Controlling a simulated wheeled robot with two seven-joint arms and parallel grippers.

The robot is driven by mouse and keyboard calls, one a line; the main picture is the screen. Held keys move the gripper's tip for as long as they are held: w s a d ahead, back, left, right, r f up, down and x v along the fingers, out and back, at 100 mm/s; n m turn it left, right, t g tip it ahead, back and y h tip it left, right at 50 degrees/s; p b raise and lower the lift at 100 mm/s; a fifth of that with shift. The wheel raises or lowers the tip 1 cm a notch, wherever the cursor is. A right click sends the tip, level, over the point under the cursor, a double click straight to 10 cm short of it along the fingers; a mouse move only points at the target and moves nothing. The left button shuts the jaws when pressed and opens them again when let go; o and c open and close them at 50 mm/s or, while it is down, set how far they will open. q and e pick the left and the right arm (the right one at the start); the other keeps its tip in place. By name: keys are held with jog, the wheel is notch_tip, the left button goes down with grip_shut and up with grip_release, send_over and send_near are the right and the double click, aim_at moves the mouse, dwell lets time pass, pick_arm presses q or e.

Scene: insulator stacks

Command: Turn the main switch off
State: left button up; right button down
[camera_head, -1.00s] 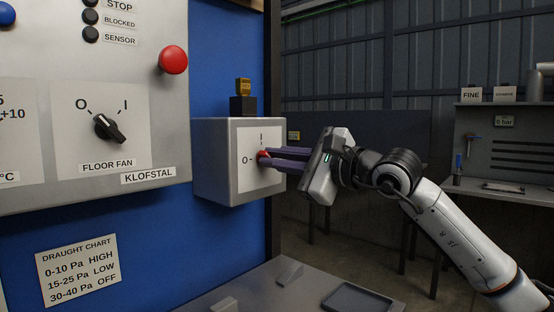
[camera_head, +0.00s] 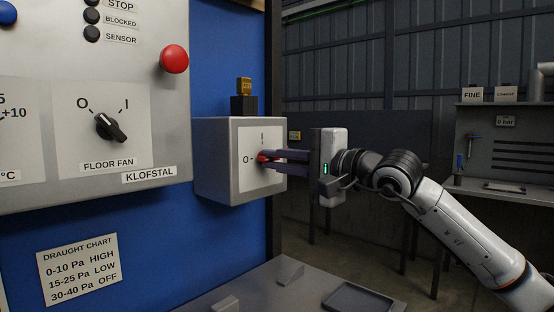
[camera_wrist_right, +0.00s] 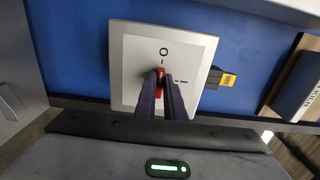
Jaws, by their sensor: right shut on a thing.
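The main switch is a red handle (camera_head: 263,157) on the white face of a grey box (camera_head: 225,160), with I marked above and O to its left. In the right wrist view the red handle (camera_wrist_right: 159,80) lies in line with the O mark, and the I mark is off to the right. My right gripper (camera_head: 268,158) comes in from the right, with its dark fingers closed on the red handle. The fingers hide part of the handle in both views. The fingertips also show in the right wrist view (camera_wrist_right: 161,84). My left gripper is not in view.
To the left is a grey control panel (camera_head: 170,120) with a red button (camera_head: 174,59) and a floor fan knob (camera_head: 111,128). A grey ledge (camera_head: 255,290) lies below. A workbench (camera_head: 500,190) stands at the right.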

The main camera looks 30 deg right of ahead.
jog(key=shift+d+r, duration=0.15)
jog(key=shift+r, duration=0.15)
jog(key=c, duration=1.8)
grip_release()
jog(key=shift+w, duration=0.1)
jog(key=shift+c, duration=0.2)
jog(key=shift+w+f, duration=0.1)
jog(key=shift+f, duration=0.25)
pick_arm(q)
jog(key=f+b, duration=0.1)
jog(key=b, duration=0.1)
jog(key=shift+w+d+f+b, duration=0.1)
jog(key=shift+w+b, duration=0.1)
jog(key=shift+b, duration=0.2)
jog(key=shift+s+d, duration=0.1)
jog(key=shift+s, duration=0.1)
pick_arm(e)
jog(key=v, duration=1)
